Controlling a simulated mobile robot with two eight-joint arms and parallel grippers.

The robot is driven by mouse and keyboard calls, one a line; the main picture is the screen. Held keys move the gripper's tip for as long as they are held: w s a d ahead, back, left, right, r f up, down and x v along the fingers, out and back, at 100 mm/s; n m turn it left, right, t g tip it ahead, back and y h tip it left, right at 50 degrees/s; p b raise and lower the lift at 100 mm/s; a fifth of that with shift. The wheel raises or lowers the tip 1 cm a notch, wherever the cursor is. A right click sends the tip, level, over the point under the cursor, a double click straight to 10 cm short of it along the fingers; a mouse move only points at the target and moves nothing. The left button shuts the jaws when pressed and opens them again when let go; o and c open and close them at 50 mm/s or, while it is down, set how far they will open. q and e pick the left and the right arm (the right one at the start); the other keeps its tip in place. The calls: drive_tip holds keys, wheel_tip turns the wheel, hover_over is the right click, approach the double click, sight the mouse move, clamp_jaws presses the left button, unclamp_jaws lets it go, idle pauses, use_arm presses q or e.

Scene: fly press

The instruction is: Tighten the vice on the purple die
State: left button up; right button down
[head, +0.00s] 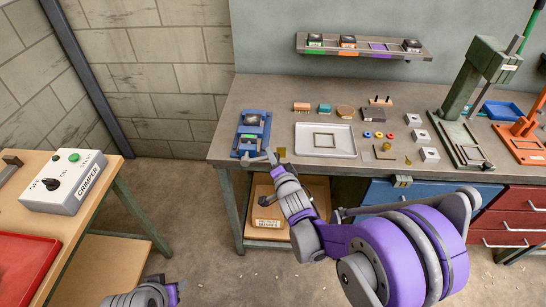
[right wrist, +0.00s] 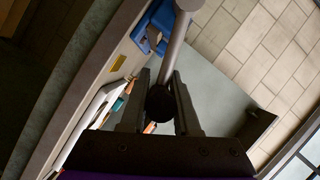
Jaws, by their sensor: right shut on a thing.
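The blue vice (head: 262,144) stands on the left end of the workbench, and its blue body shows in the right wrist view (right wrist: 143,38). A dark die (head: 251,120) sits between its jaws; I cannot make out a purple mark on it. The grey vice handle (right wrist: 176,50) ends in a dark round knob. My right gripper (head: 272,158) is at the vice's front, and its fingers (right wrist: 160,103) are shut on the handle's knob end. My left gripper (head: 182,286) shows only partly at the bottom edge, away from the vice; its fingers are unclear.
A wall shelf (head: 365,48) has green, orange and purple marked places; the purple place (head: 380,47) looks empty. A white tray (head: 310,149) and several small parts lie right of the vice. A green press (head: 480,75) stands further right. A crimper box (head: 65,182) is on the left table.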

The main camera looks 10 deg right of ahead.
drive_tip(key=shift+f, duration=0.1)
drive_tip(key=c, duration=0.7)
unclamp_jaws()
drive_tip(key=shift+o, duration=0.2)
drive_tip(key=s+r, duration=0.2)
drive_tip(key=s, duration=0.8)
drive_tip(key=shift+s+d+p, duration=0.3)
drive_tip(key=shift+d, duration=0.05)
drive_tip(key=shift+r, duration=0.1)
